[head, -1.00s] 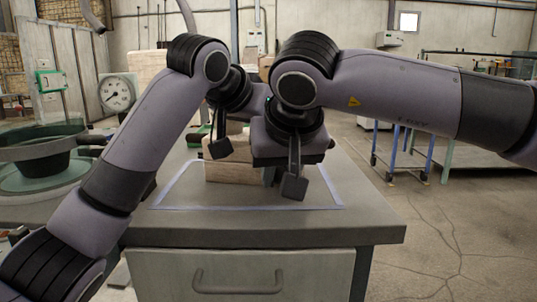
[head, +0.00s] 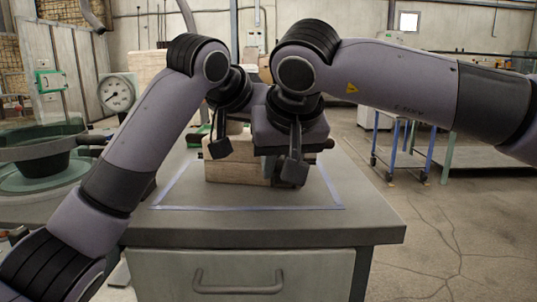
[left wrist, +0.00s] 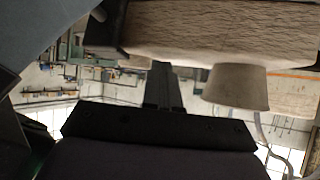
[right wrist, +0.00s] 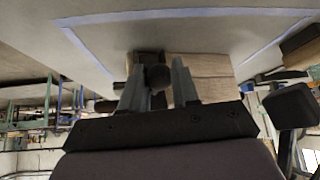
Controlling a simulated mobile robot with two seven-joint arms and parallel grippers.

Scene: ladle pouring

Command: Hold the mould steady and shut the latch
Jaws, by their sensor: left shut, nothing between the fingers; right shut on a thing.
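The mould (head: 237,172) is a pale block standing on the grey bench, partly hidden behind my arms. It also shows in the left wrist view (left wrist: 215,30), with a tapered pale cup (left wrist: 236,87) on it, and in the right wrist view (right wrist: 208,72). My right gripper (right wrist: 160,88) is at the mould's near side, its fingers shut around a dark round knob, which looks like the latch (right wrist: 158,77). The rest of the latch is hard to make out. My left gripper (left wrist: 165,80) is shut and empty beside the mould; whether it touches is unclear.
A pale blue outline (head: 240,208) marks the bench top (head: 380,228) around the mould. The bench front and right are clear. A blue-legged trolley (head: 405,150) is at the right.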

